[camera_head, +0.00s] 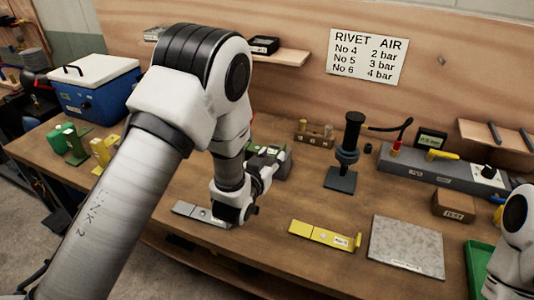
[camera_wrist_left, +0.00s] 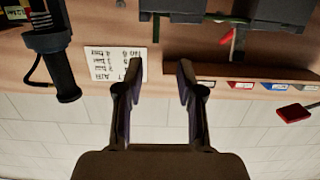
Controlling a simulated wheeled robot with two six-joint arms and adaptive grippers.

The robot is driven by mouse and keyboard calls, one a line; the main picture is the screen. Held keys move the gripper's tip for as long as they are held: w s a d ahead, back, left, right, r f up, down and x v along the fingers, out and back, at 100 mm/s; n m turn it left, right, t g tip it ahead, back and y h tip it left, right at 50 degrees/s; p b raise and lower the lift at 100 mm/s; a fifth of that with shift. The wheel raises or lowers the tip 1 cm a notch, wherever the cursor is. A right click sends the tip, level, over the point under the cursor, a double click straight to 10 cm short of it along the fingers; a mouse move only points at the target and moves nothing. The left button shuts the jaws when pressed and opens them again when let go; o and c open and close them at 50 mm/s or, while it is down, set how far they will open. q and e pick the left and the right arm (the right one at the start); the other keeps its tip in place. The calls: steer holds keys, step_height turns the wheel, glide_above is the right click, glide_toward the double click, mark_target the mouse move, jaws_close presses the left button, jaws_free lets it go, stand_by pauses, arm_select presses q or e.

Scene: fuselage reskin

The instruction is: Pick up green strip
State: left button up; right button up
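A green strip-like piece (camera_head: 76,146) stands at the left end of the workbench, beside a green rounded object (camera_head: 60,135) and a yellow piece (camera_head: 103,150). I cannot tell its exact shape. My left gripper (camera_head: 264,172) is over the middle of the bench, well to the right of the green piece. The left wrist view shows its two fingers (camera_wrist_left: 157,75) apart with nothing between them, facing the back wall.
A grey strip (camera_head: 190,210) lies below my left wrist. A yellow strip (camera_head: 325,236) and a grey plate (camera_head: 407,246) lie further right. A blue cooler (camera_head: 95,91) stands at back left. A black stand (camera_head: 341,178) and a green tray (camera_head: 479,262) are to the right.

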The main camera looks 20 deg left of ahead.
mark_target(283, 146)
arm_select(q)
steer(key=w+p, duration=0.1)
steer(key=w, duration=0.1)
steer(key=w+f+p, duration=0.1)
steer(key=w, duration=0.4)
steer(key=shift+w+d+f+p, duration=0.3)
steer(key=shift+w+d+p, duration=0.05)
steer(key=shift+d+p, duration=0.05)
steer(key=shift+w+f, duration=0.35)
steer(key=shift+w, duration=0.1)
steer(key=shift+s+r, duration=0.1)
jaws_close()
arm_select(e)
steer(key=shift+w+r, duration=0.3)
steer(key=shift+r, duration=0.6)
